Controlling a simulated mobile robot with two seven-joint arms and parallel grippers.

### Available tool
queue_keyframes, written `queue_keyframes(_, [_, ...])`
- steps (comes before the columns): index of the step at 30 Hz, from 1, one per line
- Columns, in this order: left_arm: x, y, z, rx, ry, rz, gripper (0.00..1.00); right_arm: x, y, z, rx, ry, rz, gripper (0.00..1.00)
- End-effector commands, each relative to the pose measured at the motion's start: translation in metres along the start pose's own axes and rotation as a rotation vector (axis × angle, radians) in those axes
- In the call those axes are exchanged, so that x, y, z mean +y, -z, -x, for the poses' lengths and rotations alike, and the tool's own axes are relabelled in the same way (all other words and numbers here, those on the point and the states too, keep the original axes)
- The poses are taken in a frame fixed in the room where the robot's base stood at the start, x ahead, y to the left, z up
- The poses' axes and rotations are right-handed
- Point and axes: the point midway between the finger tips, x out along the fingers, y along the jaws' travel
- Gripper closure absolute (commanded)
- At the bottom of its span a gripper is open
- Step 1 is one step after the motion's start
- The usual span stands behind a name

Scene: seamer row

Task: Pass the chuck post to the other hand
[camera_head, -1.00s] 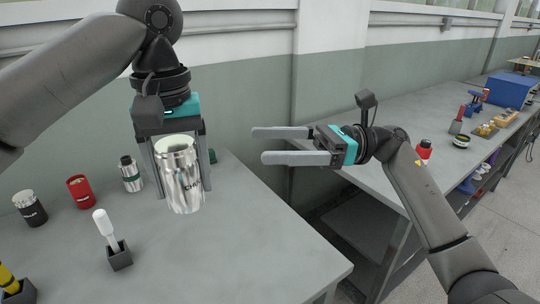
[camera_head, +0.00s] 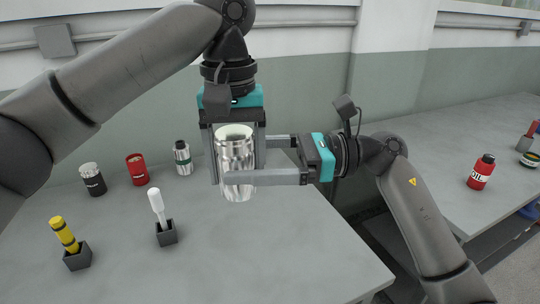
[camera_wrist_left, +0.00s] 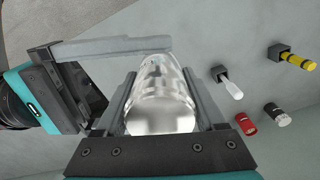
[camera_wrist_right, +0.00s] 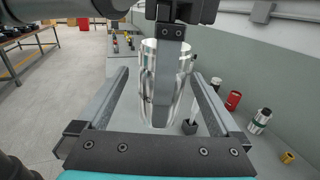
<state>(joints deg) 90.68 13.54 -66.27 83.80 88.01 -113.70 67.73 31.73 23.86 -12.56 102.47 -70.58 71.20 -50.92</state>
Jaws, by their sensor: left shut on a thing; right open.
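The chuck post (camera_head: 236,163) is a shiny silver cylinder with an open top, held upright above the near table. My left gripper (camera_head: 238,178) comes down from above and is shut on its sides. My right gripper (camera_head: 246,160) is open and reaches in from the right, with one finger passing in front of the post and the other partly hidden behind it. In the right wrist view the post (camera_wrist_right: 158,85) stands between the open right fingers, with gaps beside it. In the left wrist view the post (camera_wrist_left: 160,95) lies between the left fingers.
On the table (camera_head: 270,245) stand a black-and-silver can (camera_head: 93,181), a red can (camera_head: 137,170), a silver bottle (camera_head: 183,158), a white-handled tool (camera_head: 158,205) and a yellow-and-black tool (camera_head: 64,235) in holders. A red oil bottle (camera_head: 481,173) stands on the right bench. Air below the grippers is clear.

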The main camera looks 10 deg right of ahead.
Motion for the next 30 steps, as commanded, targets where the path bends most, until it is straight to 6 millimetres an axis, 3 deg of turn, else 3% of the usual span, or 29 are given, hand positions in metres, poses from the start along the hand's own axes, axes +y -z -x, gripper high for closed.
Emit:
queue_keyframes(10, [0.0001, 0.0, 0.0003, 0.001, 0.0, 0.0, 0.91, 0.0001, -0.0004, -0.0034, 0.0, 0.0, 0.0, 0.01])
queue_keyframes(30, [-0.0007, 0.0013, 0.0004, 0.004, 0.0, 0.004, 0.91, 0.0017, -0.0004, -0.0037, 0.0, -0.006, 0.0, 0.77])
